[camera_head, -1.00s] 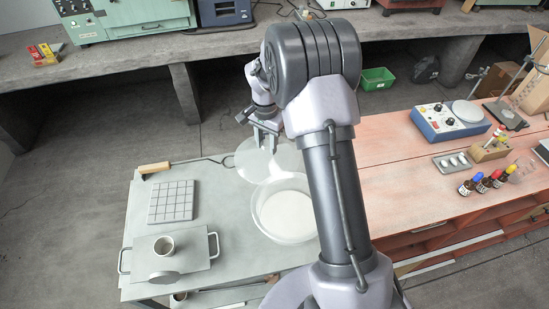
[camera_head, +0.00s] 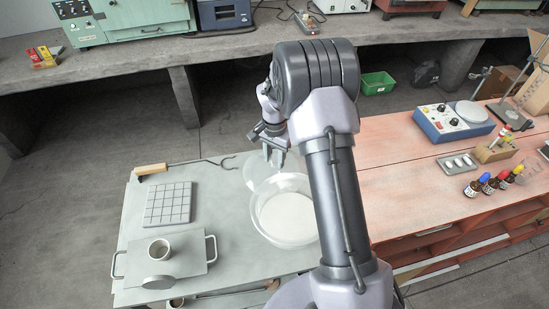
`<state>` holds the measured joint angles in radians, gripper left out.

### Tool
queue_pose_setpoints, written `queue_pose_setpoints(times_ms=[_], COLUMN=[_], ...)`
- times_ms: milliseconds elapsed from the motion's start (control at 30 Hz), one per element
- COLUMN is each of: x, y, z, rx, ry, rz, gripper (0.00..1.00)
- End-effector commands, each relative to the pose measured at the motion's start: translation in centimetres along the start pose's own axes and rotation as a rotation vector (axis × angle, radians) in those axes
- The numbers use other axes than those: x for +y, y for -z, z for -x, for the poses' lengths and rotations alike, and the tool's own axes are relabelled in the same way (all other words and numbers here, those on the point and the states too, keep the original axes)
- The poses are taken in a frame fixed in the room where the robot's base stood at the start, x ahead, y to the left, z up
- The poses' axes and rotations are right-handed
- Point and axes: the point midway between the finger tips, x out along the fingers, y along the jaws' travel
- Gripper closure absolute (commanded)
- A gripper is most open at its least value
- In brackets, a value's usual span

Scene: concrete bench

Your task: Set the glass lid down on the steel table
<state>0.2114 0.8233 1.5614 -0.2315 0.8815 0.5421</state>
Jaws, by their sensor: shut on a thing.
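The clear glass lid (camera_head: 254,176) is at the far right part of the grey steel table (camera_head: 215,234), just behind a glass dish (camera_head: 287,232). My gripper (camera_head: 273,160) is shut on the lid from above. The lid's right part is hidden behind my gripper and arm. The near part of the lid overlaps the dish rim in this view. I cannot tell whether the lid touches the table or hangs above it.
The dish holds something white. A gridded tile (camera_head: 168,203), a handled tray (camera_head: 190,266) with a metal cup (camera_head: 159,249), and a wooden-handled tool (camera_head: 152,169) occupy the table's left side. Bare steel lies between tile and dish. A red bench (camera_head: 400,206) adjoins on the right.

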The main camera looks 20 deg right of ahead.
Motion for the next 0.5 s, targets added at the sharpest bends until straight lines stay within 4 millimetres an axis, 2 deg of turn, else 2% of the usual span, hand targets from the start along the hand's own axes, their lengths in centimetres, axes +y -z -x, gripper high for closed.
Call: queue_pose_setpoints(times_ms=[33, 100, 133, 400, 500], x=[0.0, 0.0, 0.0, 0.0, 0.0], y=[0.0, 0.0, 0.0, 0.0, 0.0], z=[-0.1, 0.0, 0.0, 0.1, 1.3], rx=[0.000, 0.000, 0.000, 0.000, 0.001], ry=[0.000, 0.000, 0.000, 0.000, 0.001], rz=[0.000, 0.000, 0.000, 0.000, 0.000], gripper=[0.59, 0.46, 0.43, 0.43, 0.43])
